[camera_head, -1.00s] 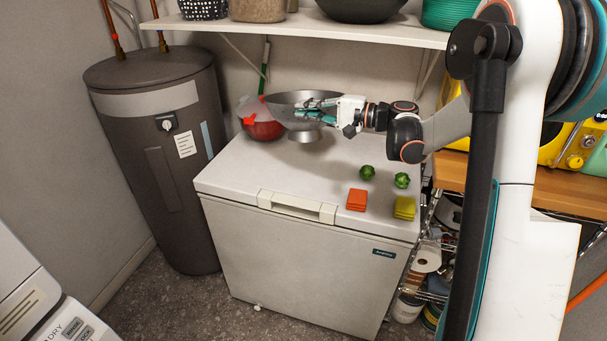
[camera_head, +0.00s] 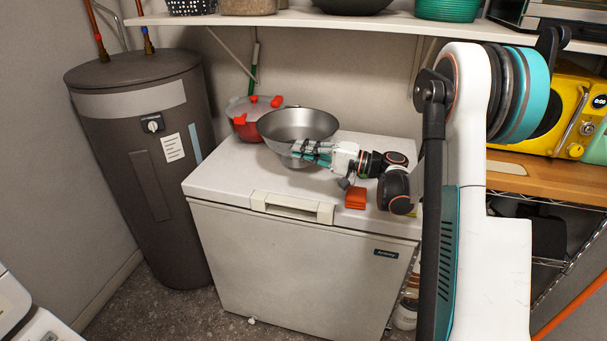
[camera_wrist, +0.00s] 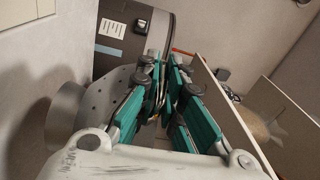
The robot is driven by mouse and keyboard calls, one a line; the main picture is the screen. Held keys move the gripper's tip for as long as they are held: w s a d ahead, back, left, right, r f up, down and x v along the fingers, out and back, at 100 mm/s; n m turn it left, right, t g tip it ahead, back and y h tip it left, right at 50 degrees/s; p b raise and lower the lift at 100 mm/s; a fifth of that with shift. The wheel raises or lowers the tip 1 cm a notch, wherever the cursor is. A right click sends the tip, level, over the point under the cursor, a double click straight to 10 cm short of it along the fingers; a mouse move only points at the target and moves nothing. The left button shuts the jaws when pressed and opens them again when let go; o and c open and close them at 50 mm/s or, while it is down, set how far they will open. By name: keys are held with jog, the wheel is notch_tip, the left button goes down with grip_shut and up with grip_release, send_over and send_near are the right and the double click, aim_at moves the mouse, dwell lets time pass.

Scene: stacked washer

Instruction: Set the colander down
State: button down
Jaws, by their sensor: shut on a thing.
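The colander (camera_head: 298,125) is a grey metal bowl over the back left part of the white chest freezer's lid (camera_head: 232,172).
A red lidded pot (camera_head: 243,128) stands close behind and left of the colander. A shelf (camera_head: 330,20) hangs above; a dark tank (camera_head: 150,160) stands left. The lid's front left is clear.

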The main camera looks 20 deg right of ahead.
jog(key=shift+f+b, duration=0.95)
jog(key=shift+f, duration=2)
jog(key=c, duration=1.7)
grip_release()
jog(key=p+v, duration=0.3)
jog(key=v, duration=0.9)
